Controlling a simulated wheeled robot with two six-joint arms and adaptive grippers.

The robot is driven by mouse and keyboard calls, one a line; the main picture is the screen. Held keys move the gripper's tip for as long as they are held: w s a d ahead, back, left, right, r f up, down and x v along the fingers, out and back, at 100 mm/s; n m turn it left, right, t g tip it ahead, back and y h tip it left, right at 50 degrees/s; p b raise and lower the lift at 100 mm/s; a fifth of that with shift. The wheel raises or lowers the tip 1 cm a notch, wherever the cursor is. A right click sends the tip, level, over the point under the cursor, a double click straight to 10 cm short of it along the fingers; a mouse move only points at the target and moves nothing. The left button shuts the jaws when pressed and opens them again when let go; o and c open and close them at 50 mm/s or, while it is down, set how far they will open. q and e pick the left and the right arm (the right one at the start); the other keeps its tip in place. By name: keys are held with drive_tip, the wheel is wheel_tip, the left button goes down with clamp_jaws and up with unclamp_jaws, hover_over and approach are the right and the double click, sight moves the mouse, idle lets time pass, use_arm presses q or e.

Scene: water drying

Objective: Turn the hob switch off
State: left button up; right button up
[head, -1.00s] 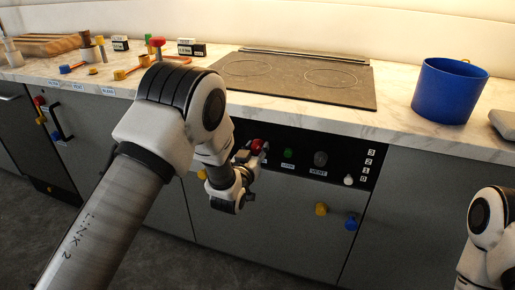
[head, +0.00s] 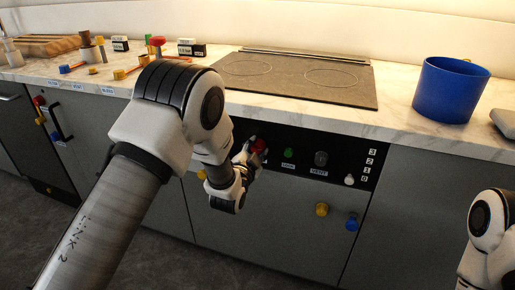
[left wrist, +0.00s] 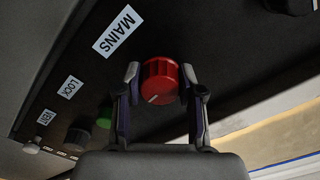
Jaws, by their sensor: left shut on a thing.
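The black hob panel (head: 335,165) on the cabinet front holds a red knob (head: 259,145), a green knob (head: 288,154), a grey knob (head: 321,158) and a white knob (head: 349,180) beside the marks 3, 2, 1, 0. In the left wrist view the red knob (left wrist: 160,81) sits by a MAINS label (left wrist: 118,31) and has a pale line on its face. My left gripper (head: 254,152) is shut on the red knob, one finger on each side. It also shows in the left wrist view (left wrist: 160,82). My right gripper is out of view.
The hob (head: 295,80) lies in the marble counter above the panel. A blue pot (head: 450,90) stands to its right. Yellow (head: 322,209) and blue (head: 351,222) knobs stick out of the cabinet front below. Small tools and a board (head: 45,45) lie at the far left.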

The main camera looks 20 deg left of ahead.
use_arm(q)
drive_tip(key=shift+m, duration=0.6)
drive_tip(key=o, duration=1.2)
drive_tip(key=shift+c, duration=0.2)
drive_tip(key=s, duration=1.2)
drive_tip(key=shift+a, duration=0.2)
